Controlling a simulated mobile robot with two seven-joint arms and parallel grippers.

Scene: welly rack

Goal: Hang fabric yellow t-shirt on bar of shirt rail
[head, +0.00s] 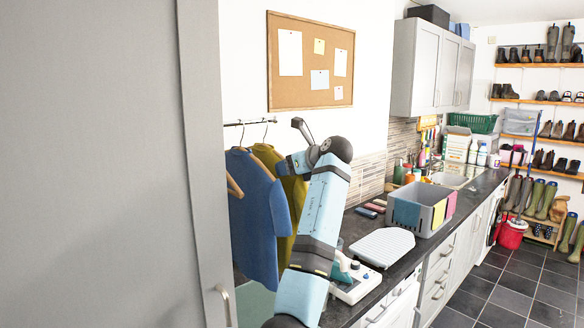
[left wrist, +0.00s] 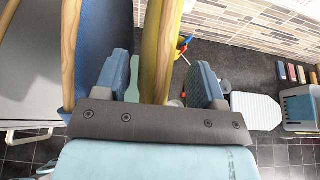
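The yellow t-shirt (head: 292,190) is on a wooden hanger beside a blue t-shirt (head: 257,215). Its hanger hook is at the bar of the shirt rail (head: 250,122), and the shirt hangs upright below. My left gripper (head: 287,165) is at the yellow shirt's shoulder, partly hidden by my arm. In the left wrist view, the open fingers of my left gripper (left wrist: 160,80) stand on either side of the wooden hanger (left wrist: 164,50) and yellow fabric (left wrist: 150,45), with gaps visible. My right gripper is not in view.
A grey cabinet front (head: 100,160) fills the left. The counter (head: 345,235) holds a grey basket (head: 425,215), a small ironing board (head: 382,247) and a white-and-teal appliance (head: 355,280). A corkboard (head: 310,60) hangs on the wall behind. Boot shelves (head: 540,95) stand far right.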

